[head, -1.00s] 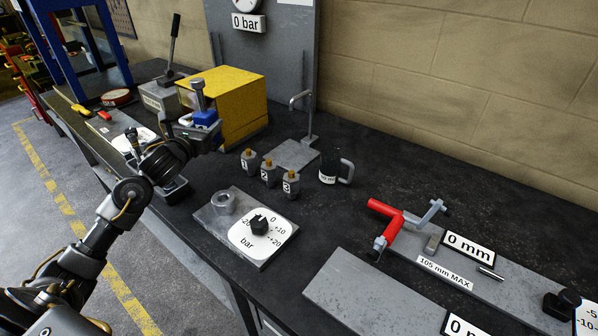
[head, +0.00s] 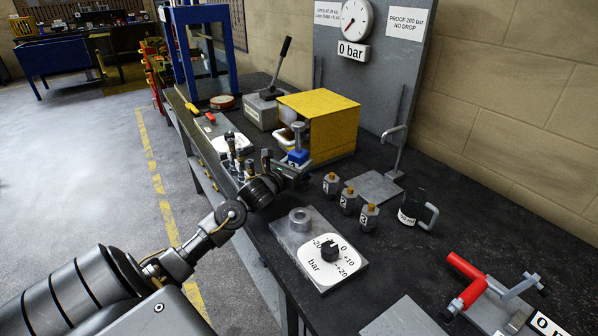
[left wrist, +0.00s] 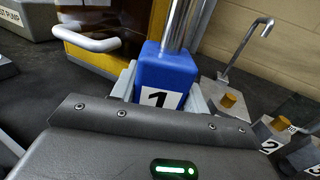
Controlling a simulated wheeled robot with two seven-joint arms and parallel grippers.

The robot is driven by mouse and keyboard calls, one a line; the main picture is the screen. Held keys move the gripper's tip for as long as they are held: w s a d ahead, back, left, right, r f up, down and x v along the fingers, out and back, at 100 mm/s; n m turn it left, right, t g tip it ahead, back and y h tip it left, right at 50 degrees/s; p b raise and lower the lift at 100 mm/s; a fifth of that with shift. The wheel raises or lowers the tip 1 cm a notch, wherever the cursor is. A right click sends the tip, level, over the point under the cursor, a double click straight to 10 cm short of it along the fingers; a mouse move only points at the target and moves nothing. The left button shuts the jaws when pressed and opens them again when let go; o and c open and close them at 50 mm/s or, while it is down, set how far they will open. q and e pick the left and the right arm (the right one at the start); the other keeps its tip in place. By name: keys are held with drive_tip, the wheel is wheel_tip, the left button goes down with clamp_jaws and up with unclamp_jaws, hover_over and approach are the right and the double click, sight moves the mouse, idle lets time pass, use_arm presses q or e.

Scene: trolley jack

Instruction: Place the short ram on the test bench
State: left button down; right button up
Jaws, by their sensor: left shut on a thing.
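A blue ram (head: 299,156) with a chrome rod stands upright in my left gripper (head: 290,167), which is shut on it in front of the yellow box. In the left wrist view the blue ram (left wrist: 163,83) shows a "1" label, between the fingers of my left gripper (left wrist: 160,88). I cannot tell from the label whether it is the short one. The test bench plate (head: 374,188) with its hooked post (head: 397,145) is bare, below the gauge panel reading 0 bar. Whether the ram touches the bench top is unclear. My right gripper is out of view.
A dial plate (head: 328,255) lies nearer. The yellow box (head: 330,118) and lever pump (head: 262,110) are behind. A red-handled fixture (head: 470,280) is at right.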

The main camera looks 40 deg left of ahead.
use_arm(q)
wheel_tip(320, 180, down, 3)
drive_tip(key=shift+r, duration=0.1)
idle(0.3)
drive_tip(key=c, duration=1.2)
unclamp_jaws()
drive_tip(key=shift+f, duration=0.4)
drive_tip(key=o, duration=0.5)
drive_tip(key=shift+r, duration=0.1)
drive_tip(key=shift+s, duration=0.1)
drive_tip(key=s, duration=0.3)
drive_tip(key=s+d+b, duration=0.1)
drive_tip(key=s, duration=0.3)
drive_tip(key=s+b, duration=0.1)
drive_tip(key=s, duration=0.2)
drive_tip(key=shift+s+d, duration=0.15)
drive_tip(key=shift+s, duration=0.8)
